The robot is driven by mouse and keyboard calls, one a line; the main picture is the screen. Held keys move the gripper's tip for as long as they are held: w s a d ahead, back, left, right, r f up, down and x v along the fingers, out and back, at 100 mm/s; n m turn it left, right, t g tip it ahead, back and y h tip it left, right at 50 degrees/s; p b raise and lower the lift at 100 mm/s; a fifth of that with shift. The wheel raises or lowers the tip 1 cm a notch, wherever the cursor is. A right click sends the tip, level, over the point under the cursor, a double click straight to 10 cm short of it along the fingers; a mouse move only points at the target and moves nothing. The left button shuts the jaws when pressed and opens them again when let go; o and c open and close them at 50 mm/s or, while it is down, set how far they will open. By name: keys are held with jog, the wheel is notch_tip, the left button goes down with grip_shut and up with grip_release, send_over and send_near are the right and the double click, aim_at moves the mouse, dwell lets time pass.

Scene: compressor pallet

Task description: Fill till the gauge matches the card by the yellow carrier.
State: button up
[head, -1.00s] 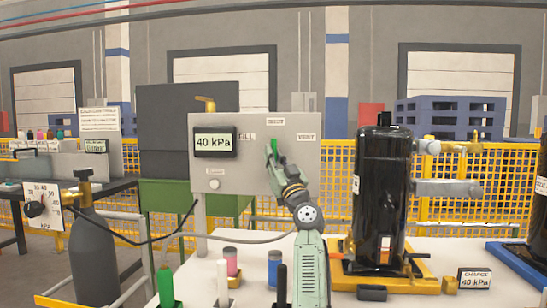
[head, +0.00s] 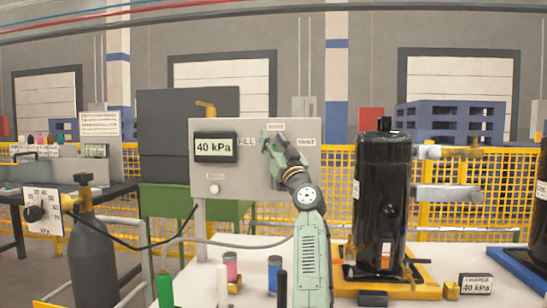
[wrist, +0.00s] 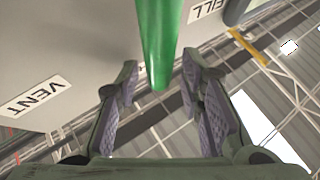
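The gauge (head: 215,147) on the grey panel (head: 230,180) reads 40 kPa. The card (head: 475,284) beside the yellow carrier (head: 425,288) reads CHARGE 40 kPa. The black compressor (head: 382,205) stands upright on that carrier. My gripper (head: 270,142) is at the panel's valve, between the FILL label (head: 247,143) and the VENT label (head: 307,142), below a top label. In the wrist view, the green valve lever (wrist: 158,45) reaches down between my two open fingers (wrist: 160,90), with gaps on both sides. In the head view my gripper mostly hides the lever.
Pink (head: 231,266) and blue (head: 274,268) jars stand on the pale table below the panel. A blue carrier (head: 520,265) is at right.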

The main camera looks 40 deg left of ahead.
notch_tip(320, 180, up, 4)
jog(key=shift+r, duration=0.15)
dwell(0.6)
